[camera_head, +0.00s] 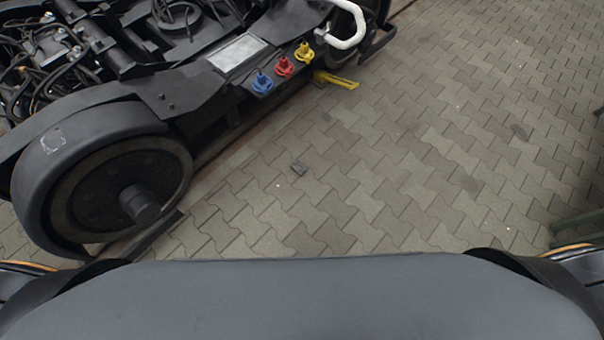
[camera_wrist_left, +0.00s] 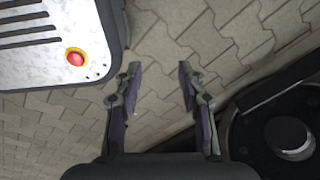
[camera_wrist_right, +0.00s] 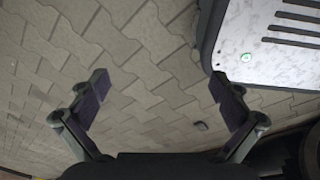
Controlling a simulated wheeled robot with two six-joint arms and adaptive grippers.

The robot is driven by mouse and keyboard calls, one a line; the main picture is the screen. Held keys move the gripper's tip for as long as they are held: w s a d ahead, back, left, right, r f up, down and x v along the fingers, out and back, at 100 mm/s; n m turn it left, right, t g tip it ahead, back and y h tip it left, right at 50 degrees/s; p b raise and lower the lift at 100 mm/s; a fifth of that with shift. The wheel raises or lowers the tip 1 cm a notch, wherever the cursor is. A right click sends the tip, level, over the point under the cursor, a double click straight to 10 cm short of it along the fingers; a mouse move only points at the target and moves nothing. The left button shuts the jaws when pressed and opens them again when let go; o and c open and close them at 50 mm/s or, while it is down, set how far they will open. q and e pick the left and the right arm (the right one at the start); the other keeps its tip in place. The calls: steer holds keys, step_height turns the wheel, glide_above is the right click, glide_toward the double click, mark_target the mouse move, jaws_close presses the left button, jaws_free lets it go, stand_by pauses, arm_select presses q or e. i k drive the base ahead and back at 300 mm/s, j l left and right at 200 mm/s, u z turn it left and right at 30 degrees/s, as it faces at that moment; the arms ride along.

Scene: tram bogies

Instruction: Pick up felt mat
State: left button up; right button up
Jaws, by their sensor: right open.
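Neither gripper shows in the head view.
A black tram bogie (camera_head: 160,85) with a large wheel (camera_head: 115,190) fills the left of the head view. Blue (camera_head: 262,84), red (camera_head: 284,67) and yellow (camera_head: 304,51) fittings stand on its side, near a yellow bar (camera_head: 337,80).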

mark_target(297, 166)
steer(key=i+j+z, duration=0.2)
steer(key=i+j, duration=0.4)
steer(key=i+j+z, duration=0.15)
steer(key=i+j, duration=0.4)
steer(key=j, duration=0.15)
